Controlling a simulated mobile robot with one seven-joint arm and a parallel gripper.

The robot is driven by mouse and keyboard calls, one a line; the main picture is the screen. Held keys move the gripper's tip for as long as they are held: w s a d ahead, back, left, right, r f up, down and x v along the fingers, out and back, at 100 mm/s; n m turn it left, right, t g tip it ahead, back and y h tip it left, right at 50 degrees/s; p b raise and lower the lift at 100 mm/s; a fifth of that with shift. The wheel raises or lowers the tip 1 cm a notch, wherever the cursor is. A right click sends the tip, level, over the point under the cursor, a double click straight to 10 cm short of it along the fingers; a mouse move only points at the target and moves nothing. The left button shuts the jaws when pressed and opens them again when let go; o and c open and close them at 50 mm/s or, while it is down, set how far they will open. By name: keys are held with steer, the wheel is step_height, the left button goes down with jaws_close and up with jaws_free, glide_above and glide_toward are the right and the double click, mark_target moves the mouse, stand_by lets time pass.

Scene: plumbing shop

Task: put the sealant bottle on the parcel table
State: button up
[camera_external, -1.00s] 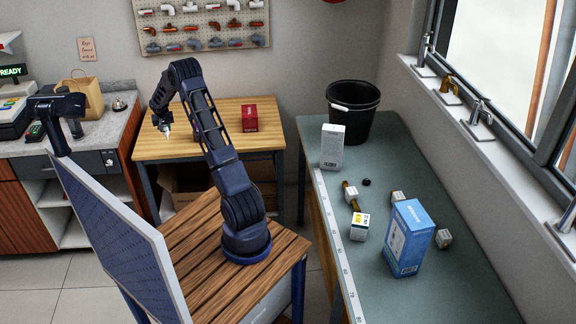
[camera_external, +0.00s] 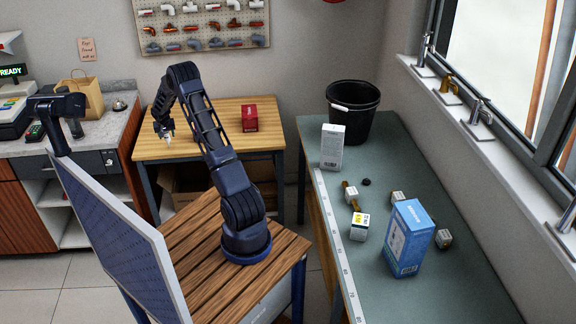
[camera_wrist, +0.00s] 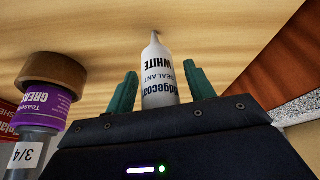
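The sealant bottle (camera_wrist: 158,75) is white with a narrow nozzle and dark lettering. In the wrist view it is between my gripper's (camera_wrist: 160,82) two green fingers, with a narrow gap on each side. The fingers look open around it, and its lower end is hidden by the gripper body. In the external view my gripper (camera_external: 165,136) is low over the left part of a wooden table (camera_external: 225,148), with a small whitish bit of the bottle at it. I cannot tell whether the bottle touches the tabletop.
A purple-labelled grease container (camera_wrist: 45,95) with a brown lid stands close left in the wrist view. A red box (camera_external: 249,117) is on the wooden table. The green-topped bench (camera_external: 385,165) holds a black bucket (camera_external: 353,110), a white box (camera_external: 332,147), a blue box (camera_external: 409,238) and small parts.

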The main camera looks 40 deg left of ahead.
steer(key=shift+r, duration=0.1)
steer(key=v, duration=1.2)
steer(key=shift+r, duration=0.1)
